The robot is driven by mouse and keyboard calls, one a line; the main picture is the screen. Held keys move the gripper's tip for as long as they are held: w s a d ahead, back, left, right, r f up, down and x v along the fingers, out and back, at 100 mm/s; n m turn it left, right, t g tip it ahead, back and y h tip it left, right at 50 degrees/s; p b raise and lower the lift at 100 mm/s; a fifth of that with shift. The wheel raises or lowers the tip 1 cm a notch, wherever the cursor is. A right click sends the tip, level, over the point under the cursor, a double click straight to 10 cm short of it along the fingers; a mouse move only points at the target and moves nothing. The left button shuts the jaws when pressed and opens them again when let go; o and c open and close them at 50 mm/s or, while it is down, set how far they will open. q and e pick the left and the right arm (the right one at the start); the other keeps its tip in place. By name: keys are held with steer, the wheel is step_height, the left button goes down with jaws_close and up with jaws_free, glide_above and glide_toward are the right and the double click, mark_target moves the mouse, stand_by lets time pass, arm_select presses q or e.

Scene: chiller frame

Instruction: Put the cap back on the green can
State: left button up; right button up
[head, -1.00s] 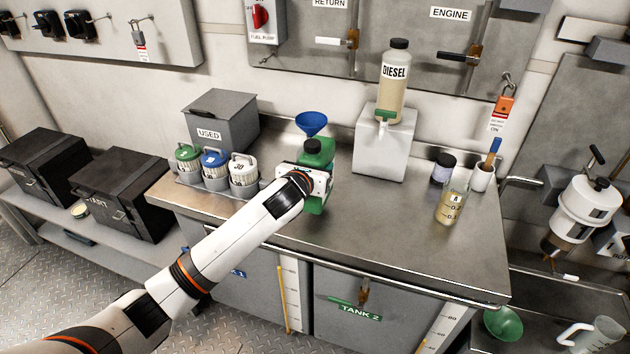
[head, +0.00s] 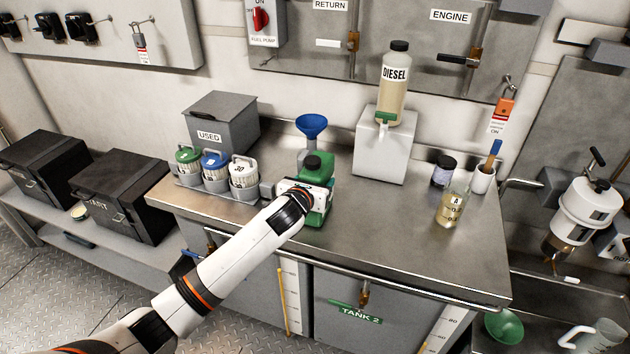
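The green can (head: 320,170) stands near the front edge of the steel counter, left of the middle. A black cap (head: 313,162) shows at its top; I cannot tell whether it is seated or only resting there. My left gripper (head: 301,190) is at the can's near side and covers part of it. Its fingers are mostly hidden, but the can has moved along with it, so it appears shut on the can. My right gripper is not in view.
A blue funnel (head: 311,127) stands just behind the can. A rack with several coloured-top filters (head: 214,168) is close on the left, before the grey USED box (head: 222,122). A white stand (head: 380,146) carries the DIESEL bottle (head: 394,85). The counter (head: 385,220) right of the can is clear.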

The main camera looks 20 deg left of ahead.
arm_select(q)
steer(key=shift+o, duration=1.1)
steer(key=shift+r, duration=0.2)
steer(key=v, duration=1.2)
